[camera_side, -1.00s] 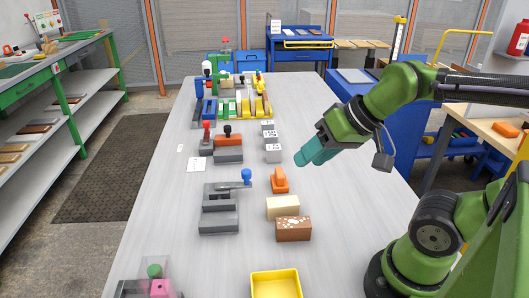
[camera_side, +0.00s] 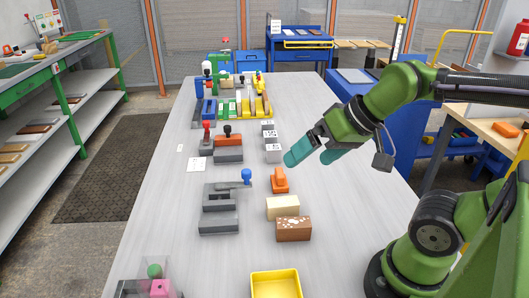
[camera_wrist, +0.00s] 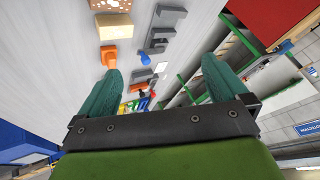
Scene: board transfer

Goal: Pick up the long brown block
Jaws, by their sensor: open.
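A brown block with white specks on top (camera_side: 293,230) lies on the grey table in front of a tan block (camera_side: 283,207) of similar length. In the wrist view the brown block (camera_wrist: 104,5) is cut off by the top edge, with the tan block (camera_wrist: 115,26) just below it. My gripper (camera_side: 309,160) is open and empty, held above the table's right side, behind and to the right of both blocks. In the wrist view its two teal fingers (camera_wrist: 160,70) are spread wide with nothing between them close by.
An orange handled piece (camera_side: 280,182) stands behind the tan block. A grey fixture with a blue knob (camera_side: 220,212) is to the left. A yellow tray (camera_side: 276,285) sits at the front. White marked blocks (camera_side: 272,153) and other fixtures stand further back. The table's right strip is clear.

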